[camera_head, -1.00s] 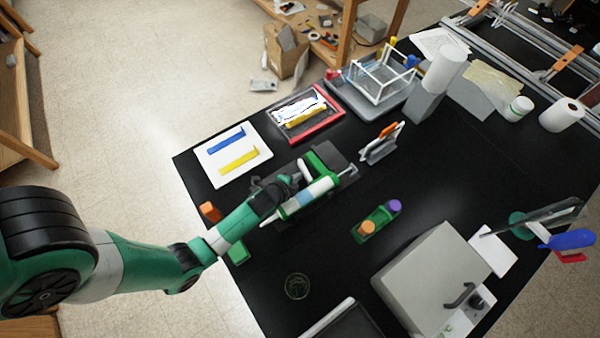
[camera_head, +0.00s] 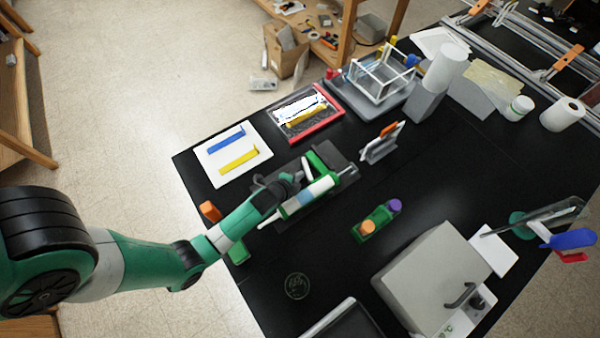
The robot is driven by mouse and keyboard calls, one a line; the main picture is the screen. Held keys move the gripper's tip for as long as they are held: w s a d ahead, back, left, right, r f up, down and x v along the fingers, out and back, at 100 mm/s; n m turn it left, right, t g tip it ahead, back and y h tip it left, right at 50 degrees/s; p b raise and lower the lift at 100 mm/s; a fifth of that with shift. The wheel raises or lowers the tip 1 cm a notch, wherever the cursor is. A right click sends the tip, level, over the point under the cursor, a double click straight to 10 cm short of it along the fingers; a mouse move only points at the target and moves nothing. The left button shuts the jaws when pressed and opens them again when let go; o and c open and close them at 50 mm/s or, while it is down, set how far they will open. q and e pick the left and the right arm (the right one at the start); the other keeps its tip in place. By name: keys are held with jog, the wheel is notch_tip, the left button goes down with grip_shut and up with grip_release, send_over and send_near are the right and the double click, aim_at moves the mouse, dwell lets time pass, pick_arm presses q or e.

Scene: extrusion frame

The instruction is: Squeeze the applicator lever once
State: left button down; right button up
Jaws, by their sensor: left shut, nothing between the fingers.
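The applicator (camera_head: 311,192) is a long green device with a white and pale blue barrel. It lies tilted across a dark grey base (camera_head: 340,162) on the black table. A green upright part with a pale bar stands just behind the barrel; I cannot tell for certain which part is the lever. My left gripper (camera_head: 290,182) is at the near left end of the applicator, right beside it. It is dark and small here, its fingers are shut, and whether they touch the applicator is hard to see. My right gripper is not in view.
A white board (camera_head: 207,171) with a blue and a yellow strip lies left of the applicator. A red-edged tray (camera_head: 334,123) is behind it. A green holder (camera_head: 383,213) with orange and purple tops stands to the right. A large grey box (camera_head: 425,270) is front right. Table between them is bare.

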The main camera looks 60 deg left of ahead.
pick_arm(q)
jog(key=shift+r, duration=0.1)
jog(key=shift+s+d+r+p, duration=0.1)
jog(key=shift+s+d+p, duration=0.1)
jog(key=shift+s+p, duration=0.85)
jog(key=shift+s, duration=0.45)
jog(key=shift+s+d+p, duration=0.15)
jog(key=shift+s+p, duration=0.2)
jog(key=shift+s, duration=0.4)
jog(key=shift+s+d+p, duration=0.1)
jog(key=shift+s+p, duration=0.25)
jog(key=shift+s, duration=0.35)
jog(key=shift+s+d+p, duration=0.15)
jog(key=shift+s+p, duration=0.25)
jog(key=shift+s, duration=0.7)
jog(key=shift+w, duration=0.1)
